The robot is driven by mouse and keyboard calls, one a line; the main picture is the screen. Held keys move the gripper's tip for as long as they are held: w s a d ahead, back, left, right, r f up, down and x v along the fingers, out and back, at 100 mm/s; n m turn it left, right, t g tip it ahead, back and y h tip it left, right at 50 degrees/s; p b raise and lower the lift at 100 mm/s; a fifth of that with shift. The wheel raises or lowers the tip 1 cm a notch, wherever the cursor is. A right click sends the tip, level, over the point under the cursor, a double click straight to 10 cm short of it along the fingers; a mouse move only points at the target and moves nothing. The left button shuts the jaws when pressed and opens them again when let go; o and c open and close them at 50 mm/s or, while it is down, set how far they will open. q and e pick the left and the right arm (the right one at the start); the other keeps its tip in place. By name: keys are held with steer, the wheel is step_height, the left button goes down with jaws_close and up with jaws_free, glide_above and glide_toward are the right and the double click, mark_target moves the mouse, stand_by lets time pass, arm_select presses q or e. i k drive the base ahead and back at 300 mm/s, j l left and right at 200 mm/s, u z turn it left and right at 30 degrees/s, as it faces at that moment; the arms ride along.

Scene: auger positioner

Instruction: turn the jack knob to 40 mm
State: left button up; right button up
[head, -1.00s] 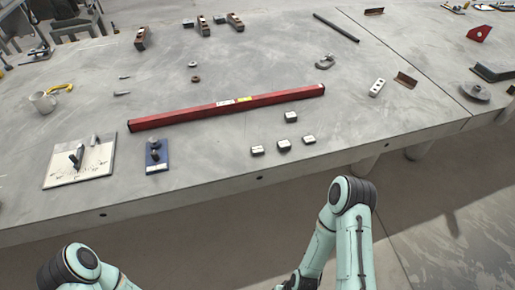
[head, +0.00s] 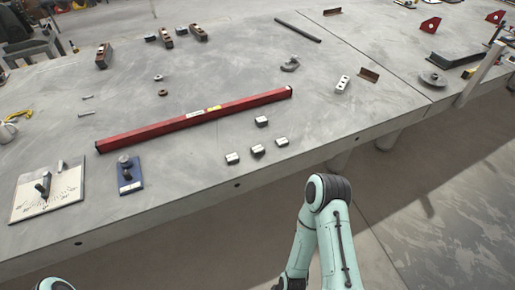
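A small blue block with a grey round knob on top (head: 125,163), which looks like the jack, stands near the front left edge of the grey table (head: 220,220). Any marks on it are too small to read. Left of it lies a white plate with a printed scale and a dark upright handle (head: 45,190). Neither gripper is in the head view. Only the elbow parts of my arms show, below the table's front edge, and nothing of mine touches the jack.
A long red bar (head: 195,118) lies across the table behind the jack. Several small metal blocks (head: 257,150) sit right of the jack. A mug (head: 7,132) is at the left edge. The table between the jack and these blocks is clear.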

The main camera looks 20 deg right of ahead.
mark_target(128, 176)
steer(key=l+z, duration=0.25)
steer(key=l, duration=0.25)
steer(key=i+l+z, duration=0.1)
steer(key=l+z, duration=0.15)
steer(key=l, duration=0.2)
steer(key=u, duration=1.45)
steer(key=i+j+z, duration=0.15)
steer(key=j+z, duration=0.25)
steer(key=j, duration=0.4)
steer(key=j+z, duration=0.4)
steer(key=j, duration=0.4)
steer(key=i+j, duration=0.05)
